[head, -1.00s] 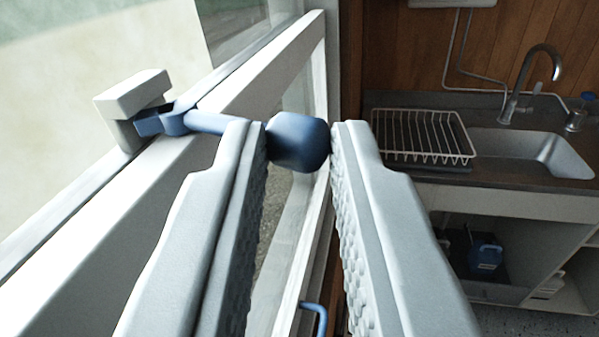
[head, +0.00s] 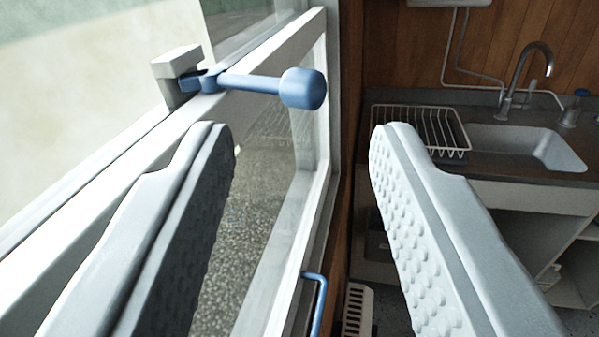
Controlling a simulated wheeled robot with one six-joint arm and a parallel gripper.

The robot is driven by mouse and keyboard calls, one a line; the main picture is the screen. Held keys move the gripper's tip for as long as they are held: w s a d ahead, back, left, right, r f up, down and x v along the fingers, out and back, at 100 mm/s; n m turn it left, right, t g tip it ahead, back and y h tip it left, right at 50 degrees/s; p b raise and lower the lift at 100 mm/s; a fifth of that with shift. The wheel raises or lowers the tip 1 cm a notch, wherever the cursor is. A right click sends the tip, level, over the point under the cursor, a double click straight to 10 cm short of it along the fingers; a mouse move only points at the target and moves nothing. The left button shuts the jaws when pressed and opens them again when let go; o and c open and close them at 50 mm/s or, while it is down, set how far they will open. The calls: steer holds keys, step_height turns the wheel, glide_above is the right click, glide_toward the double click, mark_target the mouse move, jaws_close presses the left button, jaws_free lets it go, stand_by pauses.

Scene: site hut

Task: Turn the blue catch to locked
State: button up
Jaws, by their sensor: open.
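The blue catch (head: 250,84) is mounted on the white window frame at upper left. Its handle runs level to the right and ends in a round knob. Its short blue tongue (head: 189,84) points left and meets the grey-white keeper (head: 177,73); I cannot tell how deep it sits there. My gripper (head: 302,132) is open wide and empty. Its fingertips show below the knob, one to each side, with clear space between them and the catch.
The white window frame (head: 120,175) slants along the left. A blue handle (head: 318,300) shows low on it. A sink (head: 525,145) and a wire dish rack (head: 420,130) are on the counter at right. A slatted vent (head: 358,310) is low in the middle.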

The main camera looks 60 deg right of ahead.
steer(key=v, duration=1.2)
steer(key=shift+s+a, duration=0.15)
steer(key=shift+a, duration=0.1)
